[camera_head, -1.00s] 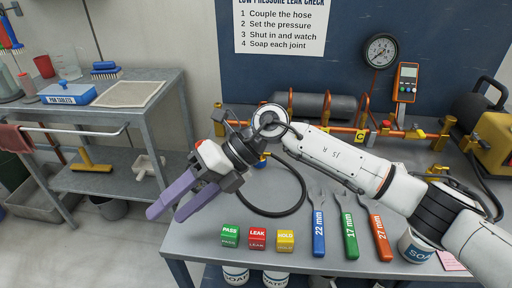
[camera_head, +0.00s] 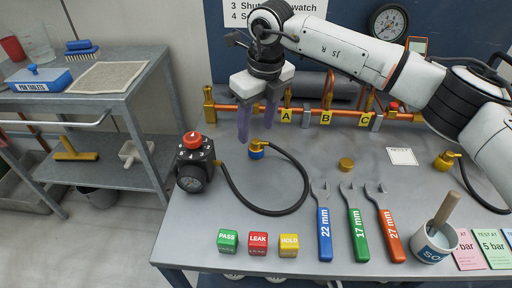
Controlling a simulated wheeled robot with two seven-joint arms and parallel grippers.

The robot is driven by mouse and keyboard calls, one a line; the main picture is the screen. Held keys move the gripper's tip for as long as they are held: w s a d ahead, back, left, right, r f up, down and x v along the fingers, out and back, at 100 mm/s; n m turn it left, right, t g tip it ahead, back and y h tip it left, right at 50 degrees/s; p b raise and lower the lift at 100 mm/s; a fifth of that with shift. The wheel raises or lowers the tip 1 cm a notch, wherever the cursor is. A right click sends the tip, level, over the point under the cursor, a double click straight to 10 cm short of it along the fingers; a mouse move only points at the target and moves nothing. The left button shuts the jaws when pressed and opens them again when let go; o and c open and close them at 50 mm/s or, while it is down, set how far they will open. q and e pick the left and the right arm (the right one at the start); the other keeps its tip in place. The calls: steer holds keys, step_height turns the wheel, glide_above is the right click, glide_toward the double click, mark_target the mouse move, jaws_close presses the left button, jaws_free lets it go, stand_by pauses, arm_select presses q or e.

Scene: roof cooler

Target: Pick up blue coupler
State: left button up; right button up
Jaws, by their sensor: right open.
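The blue coupler (camera_head: 256,153) is a small blue-ringed brass fitting at the end of a black hose (camera_head: 305,180), lying on the grey workbench. My right gripper (camera_head: 257,137) hangs above and around it with purple fingers pointing down and apart. Nothing shows between the fingers. The coupler lies in front of the fingertips in the picture; whether they are level with it I cannot tell. My left gripper is not in view.
A dark regulator with a red knob (camera_head: 193,141) stands left of the coupler. Behind runs a copper pipe manifold (camera_head: 343,114) with tags A, B, C. Three wrenches (camera_head: 323,222) and labelled cubes (camera_head: 258,243) lie in front. A pot (camera_head: 434,243) stands at right.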

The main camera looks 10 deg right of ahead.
mark_target(256, 141)
steer(key=f, duration=0.5)
steer(key=shift+s+a, duration=0.1)
steer(key=shift+s, duration=0.15)
steer(key=c, duration=1.2)
steer(key=shift+r, duration=0.15)
step_height(256, 141, up, 10)
steer(key=shift+f, duration=0.1)
